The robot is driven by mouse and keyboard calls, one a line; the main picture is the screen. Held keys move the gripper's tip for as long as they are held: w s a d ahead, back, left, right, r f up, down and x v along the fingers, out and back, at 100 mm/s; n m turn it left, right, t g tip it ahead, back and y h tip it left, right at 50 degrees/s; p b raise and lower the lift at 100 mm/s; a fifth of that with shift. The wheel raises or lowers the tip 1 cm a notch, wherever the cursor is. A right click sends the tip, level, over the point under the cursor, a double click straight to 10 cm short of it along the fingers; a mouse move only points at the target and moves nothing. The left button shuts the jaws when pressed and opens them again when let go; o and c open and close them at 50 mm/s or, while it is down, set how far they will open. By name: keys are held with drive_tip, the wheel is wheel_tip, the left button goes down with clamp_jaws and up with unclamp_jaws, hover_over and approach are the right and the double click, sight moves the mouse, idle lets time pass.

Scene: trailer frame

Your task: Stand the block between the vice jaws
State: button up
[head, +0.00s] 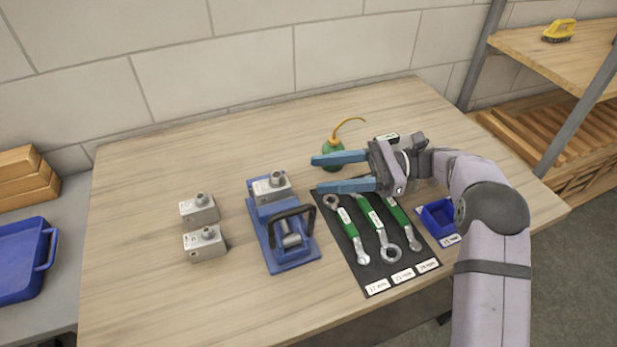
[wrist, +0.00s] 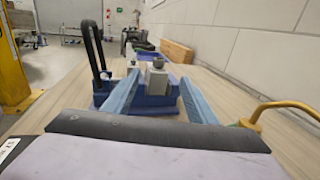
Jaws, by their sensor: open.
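The blue vice (head: 287,258) with a black handle lies on the middle of the table. A grey metal block (head: 272,189) with a round knob on top stands upright at the vice's far end. In the wrist view the block (wrist: 157,79) shows beyond my fingers, behind a blue part of the vice (wrist: 150,104). Its lower part is hidden, so I cannot tell how it meets both jaws. My gripper (head: 316,174) is open and empty, to the right of the block and apart from it, fingers pointing left. Two similar blocks, rear (head: 199,209) and front (head: 205,244), stand left of the vice.
A dark mat (head: 375,272) with several green-handled wrenches lies right of the vice, below my gripper. A green oil can (head: 333,151) with a yellow spout stands behind my fingers. A blue bin (head: 440,218) sits at the right.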

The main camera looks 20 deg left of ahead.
drive_tip(key=shift+b+v, duration=0.4)
drive_tip(key=shift+v, duration=2.3)
drive_tip(key=s+d+f+n+t+h+p, duration=0.1)
drive_tip(key=s+d+h, duration=0.1)
drive_tip(key=s+d, duration=0.1)
drive_tip(key=s+d+f+n+t+h+p, duration=0.1)
drive_tip(key=s+d+t+h+p, duration=0.1)
drive_tip(key=s+d+h, duration=0.1)
drive_tip(key=s+d+f+n+t+h+p, duration=0.1)
drive_tip(key=s+d+t+h+p, duration=0.1)
drive_tip(key=s+d, duration=0.1)
drive_tip(key=shift+s+d+f+h, duration=0.15)
drive_tip(key=shift+d+h, duration=0.15)
drive_tip(key=shift+d, duration=0.2)
drive_tip(key=s+d+f+n+t+h+p, duration=0.1)
drive_tip(key=s+d+n+t+h+p, duration=0.1)
drive_tip(key=d, duration=0.7)
drive_tip(key=s+d+f+n+t+h+p, duration=0.1)
drive_tip(key=s+d+n+t+h+p, duration=0.1)
drive_tip(key=s+d+n+h, duration=0.3)
drive_tip(key=shift+s+d+n+t+h+p, duration=0.4)
drive_tip(key=shift+s+d+n, duration=0.4)
drive_tip(key=shift+s+d, duration=1.05)
